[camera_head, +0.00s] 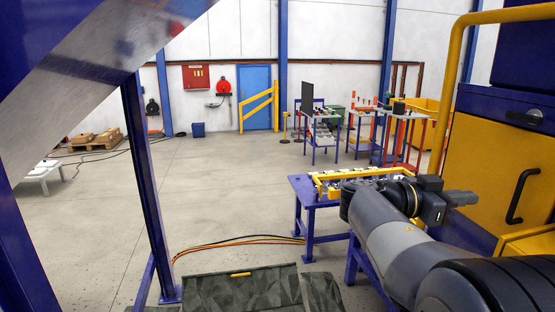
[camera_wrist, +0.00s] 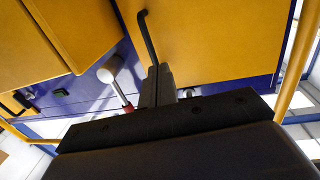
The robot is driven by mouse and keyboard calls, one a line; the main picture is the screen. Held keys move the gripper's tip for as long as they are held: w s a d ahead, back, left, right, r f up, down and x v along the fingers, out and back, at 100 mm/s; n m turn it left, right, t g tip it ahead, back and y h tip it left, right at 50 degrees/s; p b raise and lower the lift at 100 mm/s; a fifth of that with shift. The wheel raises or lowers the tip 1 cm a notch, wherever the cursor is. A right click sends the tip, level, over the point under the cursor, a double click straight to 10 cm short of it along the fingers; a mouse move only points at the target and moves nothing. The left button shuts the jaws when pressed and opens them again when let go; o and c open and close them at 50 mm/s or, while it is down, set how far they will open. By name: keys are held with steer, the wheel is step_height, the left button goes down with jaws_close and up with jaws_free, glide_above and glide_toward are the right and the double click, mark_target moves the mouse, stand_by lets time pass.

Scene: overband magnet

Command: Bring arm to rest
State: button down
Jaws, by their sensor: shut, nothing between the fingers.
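My arm reaches in from the lower right of the head view. My gripper (camera_head: 462,198) is at its end, pointing right toward the yellow and blue machine cabinet (camera_head: 480,165). In the wrist view my gripper (camera_wrist: 158,70) has its two fingers together with nothing between them. The cabinet's yellow door (camera_wrist: 215,45) fills the top of that view. A black handle (camera_wrist: 148,38) on the door lies in line with the fingertips; I cannot tell whether they touch. The handle also shows in the head view (camera_head: 517,197).
A blue table (camera_head: 303,190) with a yellow-edged tray stands behind my gripper. A yellow rail (camera_head: 446,90) rises beside the cabinet. A blue post (camera_head: 143,180) stands at left. Cables (camera_head: 235,241) cross the floor near a dark mat (camera_head: 240,292). The middle floor is clear.

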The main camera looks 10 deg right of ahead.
steer(key=w+a+b, duration=0.1)
steer(key=a+b, duration=0.4)
steer(key=a, duration=0.9)
steer(key=shift+a, duration=0.2)
